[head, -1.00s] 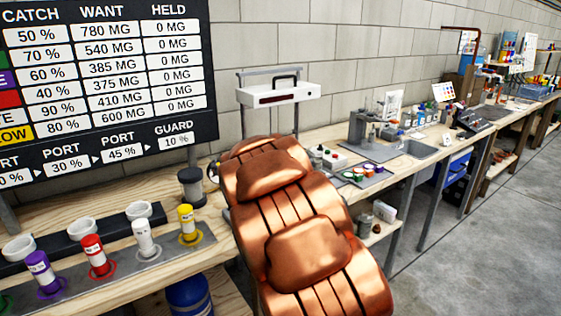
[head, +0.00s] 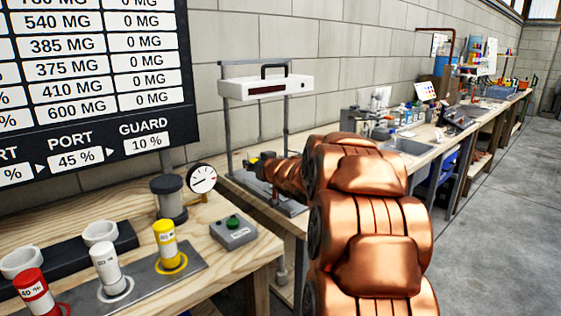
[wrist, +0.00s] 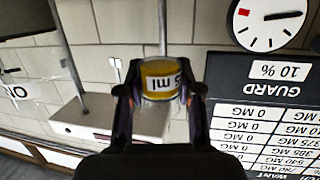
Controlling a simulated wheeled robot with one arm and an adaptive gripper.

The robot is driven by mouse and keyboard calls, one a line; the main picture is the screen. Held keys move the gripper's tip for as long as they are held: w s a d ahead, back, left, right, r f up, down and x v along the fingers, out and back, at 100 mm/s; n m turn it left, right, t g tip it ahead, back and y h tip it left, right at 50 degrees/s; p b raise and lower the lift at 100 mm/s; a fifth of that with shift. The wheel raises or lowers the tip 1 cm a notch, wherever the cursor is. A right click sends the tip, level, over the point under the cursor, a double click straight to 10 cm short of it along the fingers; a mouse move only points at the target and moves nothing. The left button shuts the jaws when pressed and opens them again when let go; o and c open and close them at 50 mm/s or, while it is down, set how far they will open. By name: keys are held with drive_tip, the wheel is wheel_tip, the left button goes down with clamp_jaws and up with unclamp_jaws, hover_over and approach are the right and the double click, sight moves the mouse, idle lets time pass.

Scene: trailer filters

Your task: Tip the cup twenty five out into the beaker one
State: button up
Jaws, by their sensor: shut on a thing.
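In the wrist view my gripper (wrist: 159,90) is shut on a small cup (wrist: 159,69) with a yellow band and a white label. The label reads "5 ml" upside down, like the board text behind it; its first part is hidden by a finger. I cannot tell the cup's contents. In the head view my gripper (head: 257,167) is small and dark at the end of my copper arm, in front of the white-headed stand. I cannot make out a beaker one in either view.
A gauge (head: 202,178), a grey box with a green button (head: 233,231) and a dark-lidded canister (head: 169,197) stand on the near bench. Yellow (head: 167,241), white (head: 106,263) and red (head: 33,290) vials stand left. The stand (head: 266,86) rises behind my gripper. My arm hides part of the far bench.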

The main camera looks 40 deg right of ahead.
drive_tip(key=shift+d+f, duration=0.1)
drive_tip(key=shift+d, duration=0.2)
drive_tip(key=shift+s+d+r+m+p, duration=0.15)
drive_tip(key=shift+d+r+m+p, duration=0.2)
drive_tip(key=shift+m+p, duration=0.4)
drive_tip(key=d+r+m+p, duration=0.1)
drive_tip(key=p, duration=0.2)
drive_tip(key=d+r+m+p, duration=0.1)
drive_tip(key=m+p, duration=0.1)
drive_tip(key=p, duration=0.2)
drive_tip(key=s+d+r+m+y+p, duration=0.1)
drive_tip(key=r+p, duration=0.1)
drive_tip(key=p, duration=0.1)
drive_tip(key=shift+d+m+t, duration=0.25)
drive_tip(key=shift+d+t, duration=0.05)
drive_tip(key=shift+d, duration=0.1)
drive_tip(key=shift+d+r+p, duration=0.1)
drive_tip(key=shift+d+p, duration=0.15)
drive_tip(key=shift+p, duration=0.45)
drive_tip(key=shift+d+r+m+t+y+p, duration=0.1)
drive_tip(key=shift+r+m+y+p, duration=0.15)
drive_tip(key=shift+m, duration=0.3)
drive_tip(key=shift+a+r+m+t+y+p, duration=0.1)
drive_tip(key=shift+m+p, duration=0.25)
drive_tip(key=shift+m, duration=0.25)
drive_tip(key=shift+d+r+m+t+y+p, duration=0.1)
drive_tip(key=shift+r+m+y+p, duration=0.15)
drive_tip(key=shift+m, duration=0.3)
